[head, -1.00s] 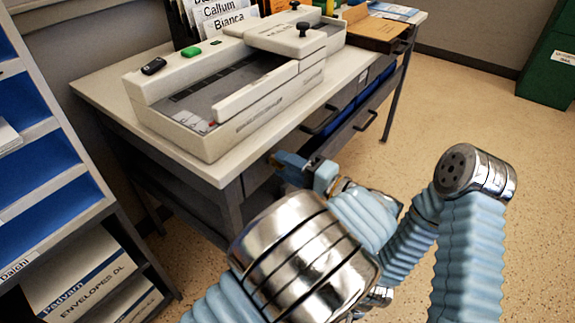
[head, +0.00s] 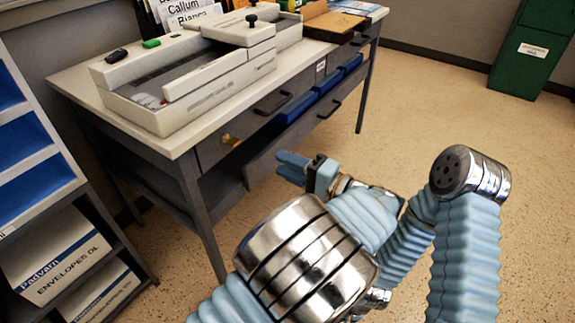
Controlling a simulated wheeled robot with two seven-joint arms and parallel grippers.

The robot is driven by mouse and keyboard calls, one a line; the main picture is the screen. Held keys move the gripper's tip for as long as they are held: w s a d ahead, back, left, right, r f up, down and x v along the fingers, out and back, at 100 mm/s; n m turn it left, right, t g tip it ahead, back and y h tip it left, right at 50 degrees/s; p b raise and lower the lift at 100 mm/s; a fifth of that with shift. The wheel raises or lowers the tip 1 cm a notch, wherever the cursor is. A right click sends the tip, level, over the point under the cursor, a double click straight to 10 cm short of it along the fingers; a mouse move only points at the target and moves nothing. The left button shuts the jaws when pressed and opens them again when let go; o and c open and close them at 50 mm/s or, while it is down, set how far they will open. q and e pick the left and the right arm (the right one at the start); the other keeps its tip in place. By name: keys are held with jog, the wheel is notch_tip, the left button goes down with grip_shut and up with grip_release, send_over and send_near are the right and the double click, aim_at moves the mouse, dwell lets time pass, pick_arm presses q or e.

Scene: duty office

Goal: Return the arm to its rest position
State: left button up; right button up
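My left arm comes up from the bottom of the head view, with polished metal joints and pale blue ribbed sleeves. My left gripper (head: 284,167) points left, in front of the desk's drawers. Its two pale blue fingers show a narrow gap at the tips, with nothing seen between them. It looks clear of the desk in the picture, but the exact distance is hard to tell. My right gripper is not in view.
A grey desk (head: 70,82) bears a pale slotted machine (head: 215,92). Below its top are drawer fronts with dark handles (head: 272,104) and blue bins (head: 296,108). A shelf unit (head: 62,205) stands left, a green cabinet (head: 533,50) back right. The floor (head: 440,110) between is open.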

pick_arm(q)
jog(key=shift+f, duration=0.1)
jog(key=s+a+f+m+g+h, duration=0.1)
jog(key=a+f+g+h, duration=0.4)
jog(key=f, duration=0.6)
jog(key=s+a+f+m+g, duration=0.1)
jog(key=a+f+g, duration=0.2)
jog(key=a+f, duration=0.55)
jog(key=s+f+n+g+h, duration=0.1)
jog(key=s+f+n+h, duration=1)
jog(key=f, duration=0.8)
jog(key=shift+s+d+f+g+h, duration=0.2)
jog(key=shift+s+d+g+h, duration=0.15)
jog(key=shift+s+h, duration=1.6)
jog(key=shift+s+y, duration=0.45)
